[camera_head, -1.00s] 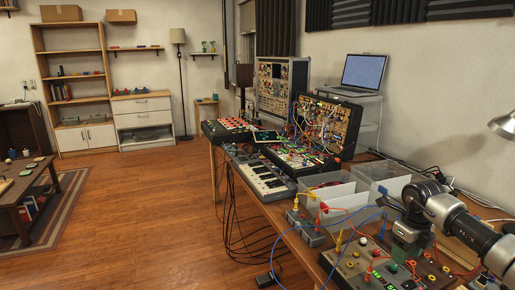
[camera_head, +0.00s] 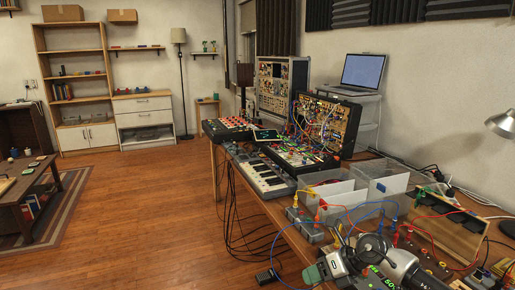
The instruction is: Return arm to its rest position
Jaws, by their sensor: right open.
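My right arm (camera_head: 400,268) comes in at the bottom right, silver and black. Its gripper (camera_head: 323,268) is at the bottom centre, over the near edge of the wooden table (camera_head: 284,222). The gripper is open, with greenish finger pads, and I see nothing between the fingers. The arm partly covers a panel box (camera_head: 372,282) with a green lit display and cables. My left gripper is out of view.
Clear plastic bins (camera_head: 335,190), a small keyboard (camera_head: 262,178) and a patch-cable synth case (camera_head: 318,128) stand farther along the table. A wooden case (camera_head: 452,238) with dark pads is at the right. Loose cables cross the table.

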